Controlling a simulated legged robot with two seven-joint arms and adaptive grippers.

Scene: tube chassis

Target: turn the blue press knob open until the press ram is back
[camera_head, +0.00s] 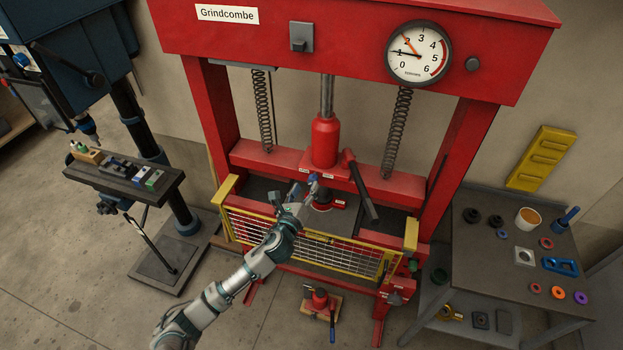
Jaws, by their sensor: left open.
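The red press (350,50) stands in the middle, labelled Grindcombe. Its ram cylinder (324,142) is red, with a steel rod above it. A small blue knob (313,179) shows just below the cylinder, partly hidden by my left gripper. My left gripper (303,196) reaches over the yellow mesh guard from the front. It is open, with its fingers close to the knob; I cannot tell whether they touch it. My right gripper is out of view.
The yellow guard (340,257) crosses the press front under my arm. A dark pump lever (362,190) slants right of the cylinder. A drill press (125,180) stands left. A side table (482,262) with rings and a cup stands right. A red jack (320,298) sits low in front.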

